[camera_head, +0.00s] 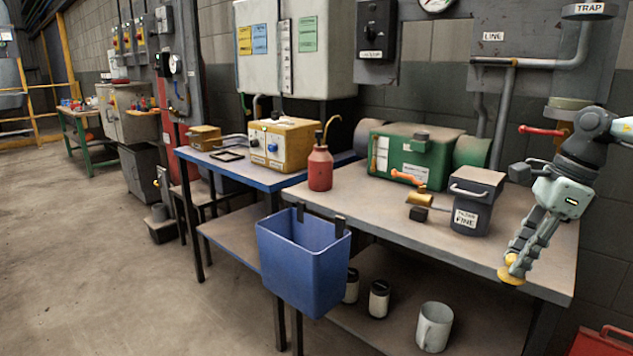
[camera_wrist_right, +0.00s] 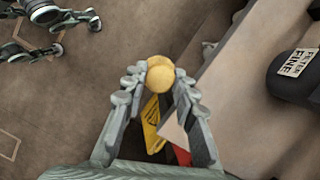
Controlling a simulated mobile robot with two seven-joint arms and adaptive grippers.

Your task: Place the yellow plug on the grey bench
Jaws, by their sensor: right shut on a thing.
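My right gripper (camera_head: 516,262) is shut on the yellow plug (camera_head: 510,276), at the front edge of the grey bench (camera_head: 375,208) near its right end. In the right wrist view the round yellow plug (camera_wrist_right: 160,76) sits between the two fingertips. The floor shows behind it there, and the bench top (camera_wrist_right: 245,90) lies to the right. My left gripper (camera_wrist_right: 75,35) shows only in the right wrist view, at the upper left, with its fingers apart and empty.
The dark filter canister (camera_head: 474,203), a brass fitting with orange handle (camera_head: 418,198), a green machine (camera_head: 405,155) and a red bottle (camera_head: 320,169) stand on the bench. A blue bin (camera_head: 303,262) hangs in front. The bench top's front right is clear.

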